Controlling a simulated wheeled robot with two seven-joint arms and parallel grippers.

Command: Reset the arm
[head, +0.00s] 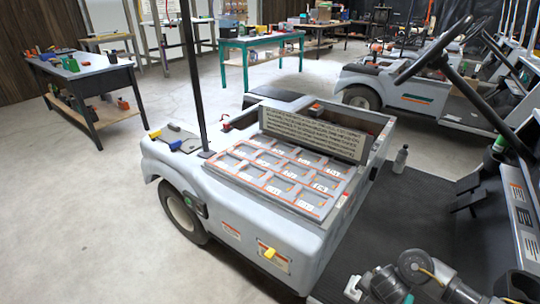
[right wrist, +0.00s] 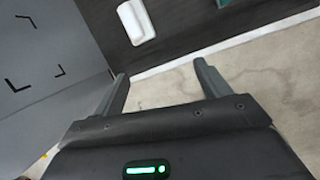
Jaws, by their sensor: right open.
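My right gripper (right wrist: 161,68) is open in the right wrist view, its two dark fingers spread wide with nothing between them. Beyond the fingers is bare, speckled concrete floor, with a dark panel and a pale strip above. Part of my right arm (head: 415,268) shows at the lower right of the head view, low over the cart's dark floor. Whether the gripper itself shows there is hard to tell. My left arm and gripper are not in view.
A pale cart body (head: 250,215) with a tray of labelled compartments (head: 285,180) fills the middle. A black post (head: 191,70) rises from it. A steering wheel (head: 432,52) and column stand at right. Open floor (head: 80,220) lies left.

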